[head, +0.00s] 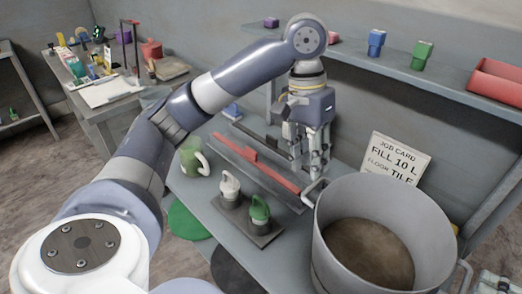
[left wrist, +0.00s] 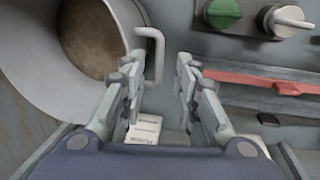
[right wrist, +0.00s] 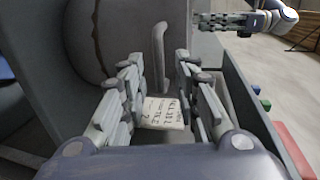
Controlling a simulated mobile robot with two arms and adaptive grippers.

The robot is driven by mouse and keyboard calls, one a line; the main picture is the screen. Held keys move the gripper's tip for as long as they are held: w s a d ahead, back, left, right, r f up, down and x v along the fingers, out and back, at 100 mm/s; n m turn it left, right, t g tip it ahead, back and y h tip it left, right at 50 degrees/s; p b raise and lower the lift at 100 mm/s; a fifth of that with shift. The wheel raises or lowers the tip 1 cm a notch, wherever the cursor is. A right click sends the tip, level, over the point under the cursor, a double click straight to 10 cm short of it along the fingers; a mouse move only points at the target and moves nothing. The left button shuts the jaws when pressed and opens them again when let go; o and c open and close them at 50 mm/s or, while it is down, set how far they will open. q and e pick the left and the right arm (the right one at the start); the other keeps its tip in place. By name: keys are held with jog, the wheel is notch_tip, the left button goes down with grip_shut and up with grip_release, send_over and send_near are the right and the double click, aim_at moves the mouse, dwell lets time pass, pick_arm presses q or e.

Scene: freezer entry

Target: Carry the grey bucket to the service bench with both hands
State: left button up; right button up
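The grey bucket (head: 385,250) stands upright at the right of the head view, with brown material inside and a handle on each side. My left gripper (head: 315,172) points down, beside the bucket's left handle (head: 314,192). In the left wrist view the gripper (left wrist: 157,65) is open, its fingers apart and that handle (left wrist: 158,52) in line with the gap; contact cannot be told. My right gripper (right wrist: 158,65) is open in the right wrist view, the other handle (right wrist: 160,55) in line with its gap.
The bucket's grey bench (head: 215,200) also holds a green mug (head: 192,157), a panel with white (head: 229,186) and green knobs (head: 259,209), and a red bar (head: 265,170). A job card (head: 393,160) stands behind. A cluttered bench (head: 100,110) is at far left.

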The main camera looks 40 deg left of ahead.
jog(key=v, duration=0.7)
jog(key=shift+d, duration=0.4)
jog(key=shift+r, duration=0.15)
